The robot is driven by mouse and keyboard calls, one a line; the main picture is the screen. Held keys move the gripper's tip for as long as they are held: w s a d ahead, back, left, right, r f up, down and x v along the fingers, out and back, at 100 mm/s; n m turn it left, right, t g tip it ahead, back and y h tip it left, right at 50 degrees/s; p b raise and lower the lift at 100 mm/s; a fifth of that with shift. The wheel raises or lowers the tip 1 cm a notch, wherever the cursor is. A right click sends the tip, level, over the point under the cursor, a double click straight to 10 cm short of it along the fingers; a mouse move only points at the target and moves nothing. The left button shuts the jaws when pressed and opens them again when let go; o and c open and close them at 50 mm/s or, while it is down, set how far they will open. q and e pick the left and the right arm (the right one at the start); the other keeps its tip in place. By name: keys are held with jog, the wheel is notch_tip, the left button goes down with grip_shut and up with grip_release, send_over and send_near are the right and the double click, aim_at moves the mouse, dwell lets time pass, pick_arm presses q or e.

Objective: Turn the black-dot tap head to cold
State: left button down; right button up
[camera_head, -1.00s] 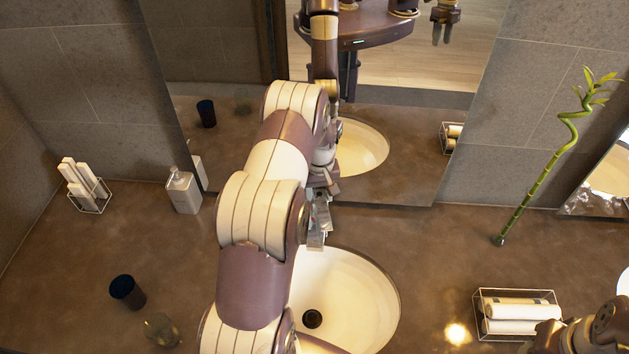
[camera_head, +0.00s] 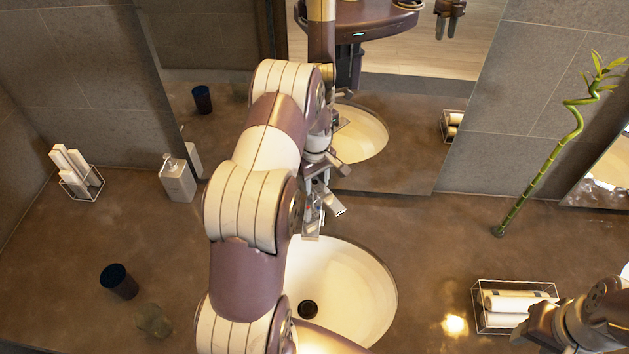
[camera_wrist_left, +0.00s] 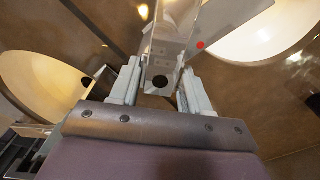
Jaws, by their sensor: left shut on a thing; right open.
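The black-dot tap head shows in the left wrist view as a pale metal block with a black dot (camera_wrist_left: 160,82), between the two fingers of my left gripper (camera_wrist_left: 160,92). The gripper is shut on it. A red dot (camera_wrist_left: 201,45) shows on a neighbouring shiny plate. In the head view my left gripper (camera_head: 314,212) is at the back rim of the basin (camera_head: 360,275), and my arm hides much of the tap. A metal piece juts right beside the gripper. My right wrist (camera_head: 580,322) is at the lower right; its fingers show apart only in the mirror.
A towel rack (camera_head: 512,303) and bamboo stalk (camera_head: 540,180) are on the right. The mirror (camera_head: 400,150) rises behind the tap.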

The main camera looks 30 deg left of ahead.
pick_arm(q)
jog(key=shift+w+r, duration=0.1)
jog(key=c, duration=0.8)
grip_release()
jog(key=shift+o, duration=1.4)
jog(key=shift+d, duration=0.1)
